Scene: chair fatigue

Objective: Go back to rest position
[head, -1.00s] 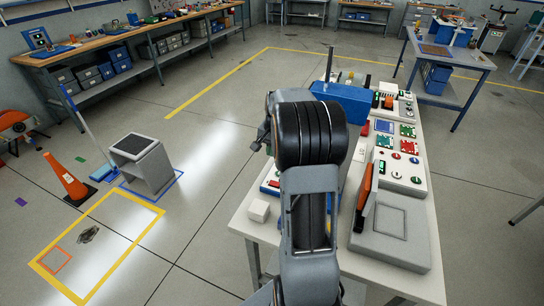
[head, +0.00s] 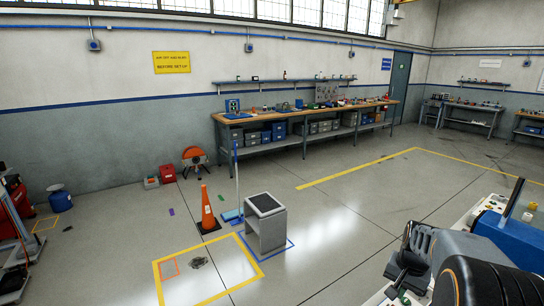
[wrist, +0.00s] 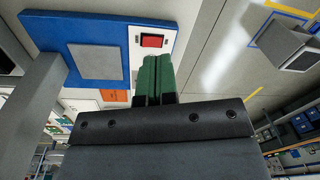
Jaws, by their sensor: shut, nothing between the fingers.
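My gripper (wrist: 158,76) shows in the wrist view with its two green fingertips pressed together and nothing between them. It is over or beside a white panel with a red switch (wrist: 152,41), apart or touching I cannot tell. A blue board (wrist: 105,20) with a grey square plate (wrist: 95,61) is to its left. In the head view my dark arm fills the lower right corner. The fingertips cannot be made out there.
A white worktable (head: 472,217) with a blue box (head: 508,240) lies at the right, partly behind my arm. On the floor stand a grey stool (head: 265,222), an orange cone (head: 208,208) and a yellow-taped rectangle (head: 163,284). A long workbench (head: 290,142) lines the back wall. Open floor lies between.

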